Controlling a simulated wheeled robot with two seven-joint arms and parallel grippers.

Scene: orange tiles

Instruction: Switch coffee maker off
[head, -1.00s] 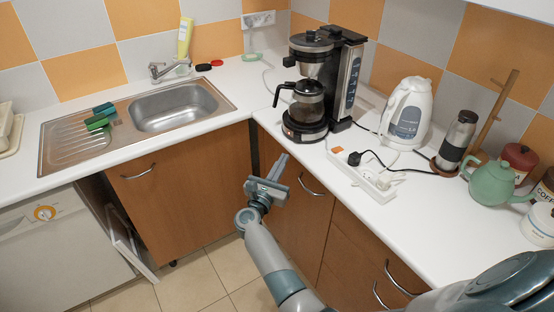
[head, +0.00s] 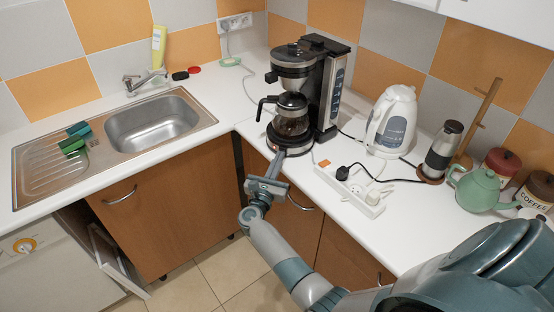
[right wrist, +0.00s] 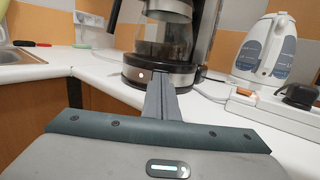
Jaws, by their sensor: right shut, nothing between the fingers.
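The coffee maker (head: 337,92), black and silver, stands upright on the counter corner with its glass carafe (head: 292,124) on the round base. In the right wrist view its base (right wrist: 178,78) carries a small pale round spot (right wrist: 141,76), seemingly a switch or light, left of my fingers. My right gripper (head: 274,160) is shut and empty, its fingers pointing at the front of the base near the counter edge. In the right wrist view the closed fingertips (right wrist: 161,74) overlap the base; I cannot tell whether they touch it. My left gripper is not in view.
A white power strip (head: 349,188) with plugs and cables lies right of the coffee maker. Behind it stand a white kettle (head: 391,122), a grinder-like cylinder (head: 443,147) and a green teapot (head: 477,188). The sink (head: 150,125) is at left. The counter's front edge lies below my fingers.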

